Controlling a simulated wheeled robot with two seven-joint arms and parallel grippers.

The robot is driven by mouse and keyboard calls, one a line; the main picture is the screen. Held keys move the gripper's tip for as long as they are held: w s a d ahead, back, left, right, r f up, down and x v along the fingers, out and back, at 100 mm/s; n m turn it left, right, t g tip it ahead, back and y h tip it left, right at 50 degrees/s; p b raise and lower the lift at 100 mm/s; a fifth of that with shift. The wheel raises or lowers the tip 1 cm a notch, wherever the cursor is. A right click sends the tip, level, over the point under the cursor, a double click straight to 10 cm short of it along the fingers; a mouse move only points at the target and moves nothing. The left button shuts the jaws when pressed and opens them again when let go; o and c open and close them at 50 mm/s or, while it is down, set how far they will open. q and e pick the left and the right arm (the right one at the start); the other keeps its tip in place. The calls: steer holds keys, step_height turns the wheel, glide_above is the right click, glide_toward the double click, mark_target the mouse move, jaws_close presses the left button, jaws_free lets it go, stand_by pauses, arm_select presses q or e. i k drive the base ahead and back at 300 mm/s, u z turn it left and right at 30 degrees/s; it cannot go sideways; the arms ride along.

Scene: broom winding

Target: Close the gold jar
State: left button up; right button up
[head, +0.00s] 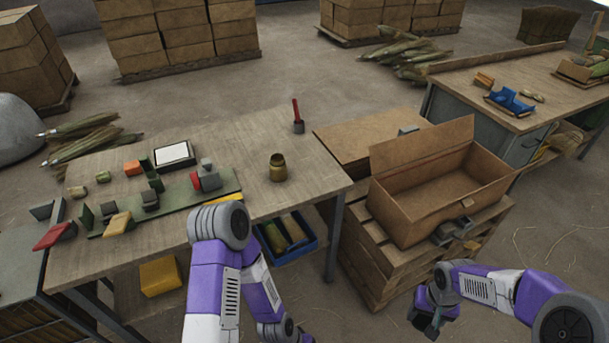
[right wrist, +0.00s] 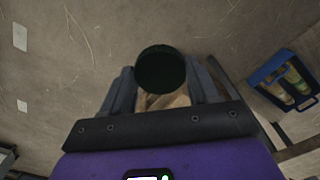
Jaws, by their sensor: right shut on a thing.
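The gold jar (head: 278,168) stands upright on the wooden table, with its dark mouth open at the top. My right gripper (head: 430,322) is at the lower right of the head view, beyond the table's edge and far from the jar. In the right wrist view it is shut on a dark round lid (right wrist: 160,70), which sits between the fingertips. My left arm reaches in at the bottom middle of the head view, and its gripper does not show.
An open cardboard box (head: 415,212) stands on a pallet between the table and my right arm. A red-handled tool (head: 297,118) stands behind the jar. A blue bin (head: 287,240) is under the table edge. A green fixture (head: 165,200) lies left of the jar.

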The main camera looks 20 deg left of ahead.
mark_target(278, 166)
steer(key=u, duration=0.85)
steer(key=i, duration=0.35)
